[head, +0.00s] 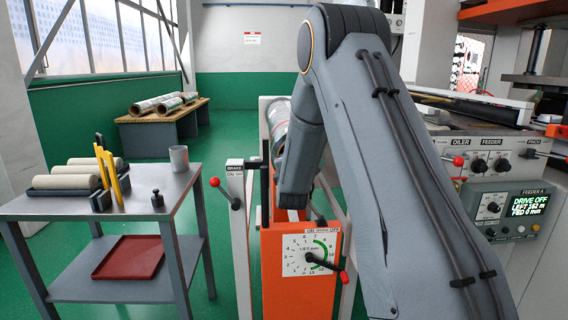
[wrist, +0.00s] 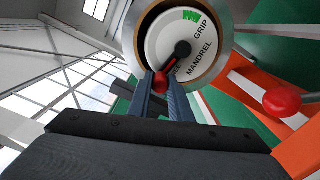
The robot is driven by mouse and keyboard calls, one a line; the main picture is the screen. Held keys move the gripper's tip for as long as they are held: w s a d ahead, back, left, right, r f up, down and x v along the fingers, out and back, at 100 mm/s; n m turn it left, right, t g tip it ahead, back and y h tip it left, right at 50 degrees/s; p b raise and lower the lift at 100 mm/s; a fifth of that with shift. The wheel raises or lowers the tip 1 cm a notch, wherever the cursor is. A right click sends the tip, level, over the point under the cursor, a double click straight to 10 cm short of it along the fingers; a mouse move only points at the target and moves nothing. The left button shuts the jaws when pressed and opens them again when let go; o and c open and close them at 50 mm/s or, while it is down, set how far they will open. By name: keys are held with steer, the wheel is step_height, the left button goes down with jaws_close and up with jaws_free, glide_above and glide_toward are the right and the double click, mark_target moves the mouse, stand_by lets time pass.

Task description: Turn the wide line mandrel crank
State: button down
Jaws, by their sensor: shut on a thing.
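The mandrel crank shows in the wrist view as a dark arm and hub (wrist: 182,49) with a red knob (wrist: 161,81). It sits on a white round face (wrist: 160,42) marked "GRIP", with a green patch beside it, and "MANDREL"; another word is partly hidden. The crank points down and left from its hub. My gripper (wrist: 161,92) is shut on the red knob, its two fingers either side of it. In the head view my arm hides the crank and fingers; a foil roll (head: 279,122) shows just left of my arm.
An orange cabinet (head: 272,292) carries a dial (head: 311,253) with a red-knobbed lever. The brake lever's red knob (head: 214,182) sticks out at left. Another red knob (wrist: 281,100) lies right in the wrist view. A steel table (head: 150,205) stands left; the control panel (head: 500,210) is right.

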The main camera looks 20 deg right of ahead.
steer(key=shift+f, duration=0.15)
steer(key=c, duration=1.6)
jaws_free()
steer(key=shift+d, duration=0.1)
steer(key=shift+s, duration=0.1)
steer(key=v, duration=0.7)
steer(key=shift+s+a+b, duration=0.25)
steer(key=shift+s+b, duration=0.1)
steer(key=shift+b, duration=0.05)
